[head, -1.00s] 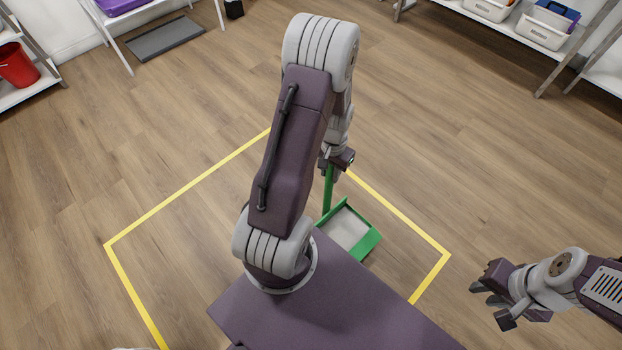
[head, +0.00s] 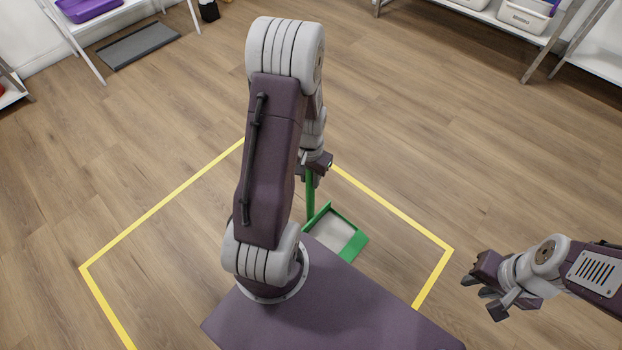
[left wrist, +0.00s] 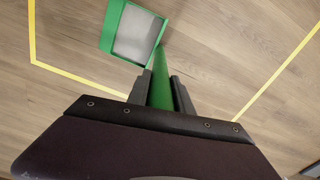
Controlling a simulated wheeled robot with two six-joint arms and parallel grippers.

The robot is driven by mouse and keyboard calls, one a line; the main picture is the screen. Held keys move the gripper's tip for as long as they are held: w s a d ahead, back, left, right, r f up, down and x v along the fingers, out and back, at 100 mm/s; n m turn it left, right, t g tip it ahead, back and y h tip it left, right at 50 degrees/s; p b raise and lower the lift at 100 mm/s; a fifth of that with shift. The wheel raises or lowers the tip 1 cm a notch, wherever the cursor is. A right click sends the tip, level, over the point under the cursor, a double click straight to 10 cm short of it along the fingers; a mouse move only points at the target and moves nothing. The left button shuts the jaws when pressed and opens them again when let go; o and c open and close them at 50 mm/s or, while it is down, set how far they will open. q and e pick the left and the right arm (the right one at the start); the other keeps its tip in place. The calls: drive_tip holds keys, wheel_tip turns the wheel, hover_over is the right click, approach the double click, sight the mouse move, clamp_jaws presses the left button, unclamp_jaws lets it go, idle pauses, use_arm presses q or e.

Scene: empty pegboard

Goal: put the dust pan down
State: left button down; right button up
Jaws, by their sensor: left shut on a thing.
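The green dust pan (head: 345,238) has a grey inner surface and an upright green handle (head: 310,195). My left gripper (head: 314,170) is shut on the handle near its upper part, with the pan below it. In the left wrist view, the handle runs between the fingers of my left gripper (left wrist: 161,88), and the pan (left wrist: 108,28) shows beyond them. The pan is at floor level or close above it; I cannot tell whether it touches. My right gripper (head: 482,290) is open and empty at the right, apart from the pan.
Yellow tape (head: 395,207) marks a square on the wooden floor, and the pan is inside it. The floor around is clear. A grey mat (head: 140,46) lies at the back left. Shelves with a purple bin (head: 88,8) and a white bin (head: 525,16) stand at the back.

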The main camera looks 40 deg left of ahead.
use_arm(q)
drive_tip(key=shift+f, duration=0.15)
drive_tip(key=c, duration=1.1)
unclamp_jaws()
drive_tip(key=shift+c, duration=0.2)
wheel_tip(320, 180, up, 12)
drive_tip(key=p, duration=0.9)
drive_tip(key=shift+r, duration=0.2)
drive_tip(key=s+d+r, duration=0.2)
drive_tip(key=d+r, duration=0.1)
drive_tip(key=d, duration=0.3)
drive_tip(key=s+d+r+m+t, duration=0.1)
drive_tip(key=s+d+r, duration=0.2)
drive_tip(key=d, duration=0.3)
drive_tip(key=shift+d+r, duration=0.2)
drive_tip(key=shift+r, duration=0.05)
drive_tip(key=shift+r, duration=0.1)
